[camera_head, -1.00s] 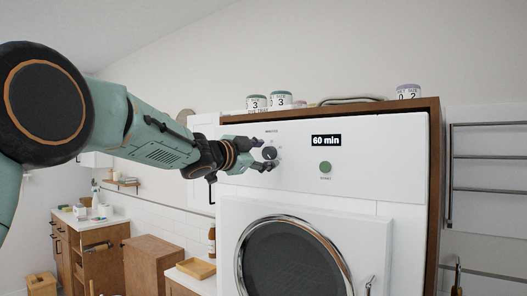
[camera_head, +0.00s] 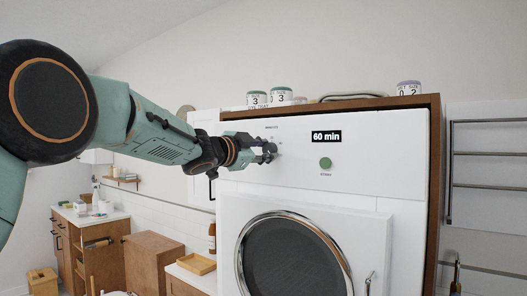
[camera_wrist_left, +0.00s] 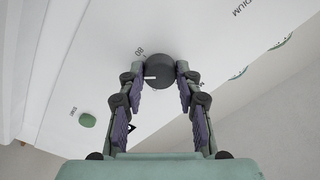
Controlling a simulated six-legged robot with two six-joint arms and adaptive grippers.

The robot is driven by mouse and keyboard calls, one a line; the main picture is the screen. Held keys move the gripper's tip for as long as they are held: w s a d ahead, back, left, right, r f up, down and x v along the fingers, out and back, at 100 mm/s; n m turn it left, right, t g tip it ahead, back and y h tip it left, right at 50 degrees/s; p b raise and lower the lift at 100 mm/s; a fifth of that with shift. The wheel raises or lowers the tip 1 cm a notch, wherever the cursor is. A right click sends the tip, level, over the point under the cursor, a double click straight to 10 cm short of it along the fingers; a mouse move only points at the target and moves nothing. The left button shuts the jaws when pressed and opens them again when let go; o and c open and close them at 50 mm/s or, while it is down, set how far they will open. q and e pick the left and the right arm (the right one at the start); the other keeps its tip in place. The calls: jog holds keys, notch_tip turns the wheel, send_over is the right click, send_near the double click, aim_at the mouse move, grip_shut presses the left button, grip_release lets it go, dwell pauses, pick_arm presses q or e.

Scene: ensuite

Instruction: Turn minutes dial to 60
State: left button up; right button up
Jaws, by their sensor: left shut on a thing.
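The minutes dial (camera_wrist_left: 159,70) is a dark round knob on the white panel of a front-loading machine (camera_head: 364,180). In the left wrist view it sits between the fingertips, with a pale mark on its side and printed numbers around it. My left gripper (camera_head: 271,151) is shut on the dial, one finger on each side; it also shows in the left wrist view (camera_wrist_left: 159,80). In the head view the fingers largely hide the dial. The display (camera_head: 326,136) reads "60 min". My right gripper is not in view.
A green button (camera_head: 325,163) sits below the display and also shows in the left wrist view (camera_wrist_left: 88,120). The round door (camera_head: 291,258) is below the panel. Small jars (camera_head: 281,96) stand on top of the wooden surround (camera_head: 436,200). A towel rail (camera_head: 486,153) is at right.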

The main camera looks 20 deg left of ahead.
pick_arm(q)
jog(key=shift+n+p, duration=1.3)
jog(key=shift+p, duration=0.9)
jog(key=shift+f+n+p, duration=0.1)
jog(key=shift+n+p, duration=0.4)
jog(key=shift+p, duration=0.15)
jog(key=o, duration=1.2)
jog(key=shift+s, duration=0.15)
jog(key=shift+c, duration=0.2)
jog(key=v, duration=1.2)
